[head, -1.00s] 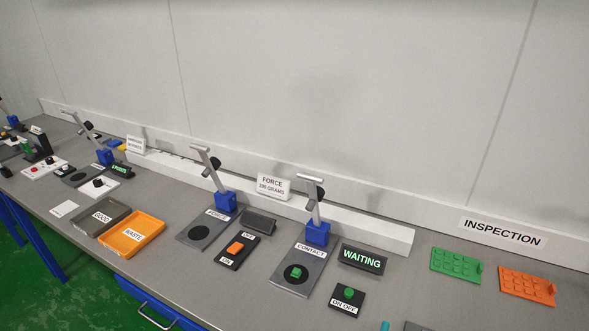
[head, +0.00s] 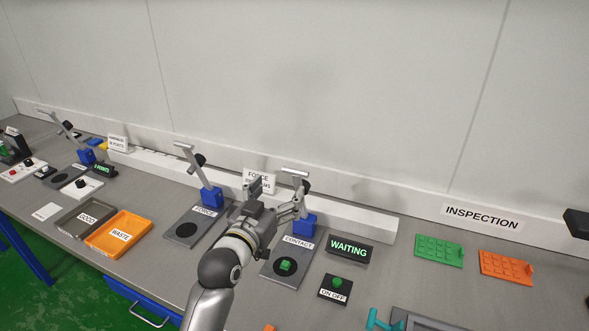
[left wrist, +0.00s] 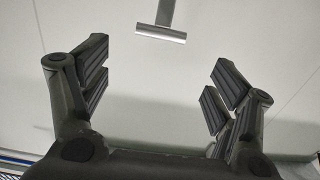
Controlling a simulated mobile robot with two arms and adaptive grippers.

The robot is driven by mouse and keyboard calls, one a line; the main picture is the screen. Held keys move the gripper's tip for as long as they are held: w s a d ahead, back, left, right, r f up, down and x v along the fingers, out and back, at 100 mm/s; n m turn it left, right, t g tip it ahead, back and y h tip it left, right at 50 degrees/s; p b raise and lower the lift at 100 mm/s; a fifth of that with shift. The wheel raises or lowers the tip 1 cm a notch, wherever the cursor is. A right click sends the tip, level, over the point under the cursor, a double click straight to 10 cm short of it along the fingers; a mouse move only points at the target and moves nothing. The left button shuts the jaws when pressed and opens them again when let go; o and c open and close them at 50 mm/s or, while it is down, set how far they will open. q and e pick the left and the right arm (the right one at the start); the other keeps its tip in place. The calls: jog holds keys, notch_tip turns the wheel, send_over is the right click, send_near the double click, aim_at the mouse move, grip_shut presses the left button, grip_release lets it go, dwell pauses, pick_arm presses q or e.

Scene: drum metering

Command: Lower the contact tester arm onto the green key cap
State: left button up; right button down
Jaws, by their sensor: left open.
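The contact tester has a grey base plate (head: 275,277) marked CONTACT, a blue block (head: 304,225) and a raised metal arm with a crossbar handle (head: 294,171). The green key cap (head: 285,265) sits on the black disc of that plate, with the arm up and clear of it. My left gripper (head: 276,190) is open and empty beside the raised arm, partly overlapping it in the head view. In the left wrist view the handle bar (left wrist: 161,33) lies ahead of the open fingers, near the top middle, apart from them. My right gripper is not seen clearly.
The display (head: 348,249) reads WAITING, with a green-button ON OFF box (head: 335,289) in front. The force tester (head: 211,196) stands to the left, partly behind my arm. Green (head: 439,251) and orange (head: 506,267) trays lie to the right. A dark, unclear object (head: 577,222) shows at the right edge.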

aim_at(295, 171)
pick_arm(q)
jog(key=shift+p+x, duration=1.3)
jog(key=shift+x, duration=4)
jog(key=shift+f, duration=0.15)
jog(key=shift+c, duration=0.2)
jog(key=c, duration=1.4)
jog(key=s+a+f+t+b, duration=0.1)
jog(key=s+f+t+b, duration=0.1)
jog(key=b, duration=0.4)
jog(key=s+a+f+t+h+b, duration=0.1)
jog(key=s+f+t+b, duration=0.1)
jog(key=s+f+b, duration=0.2)
jog(key=s+a+f+t+h+b, duration=0.1)
jog(key=s+a+f+t+b, duration=0.1)
jog(key=s+b, duration=0.4)
jog(key=shift+f+t+b, duration=0.3)
jog(key=shift+f+b, duration=0.15)
jog(key=shift+b, duration=1.65)
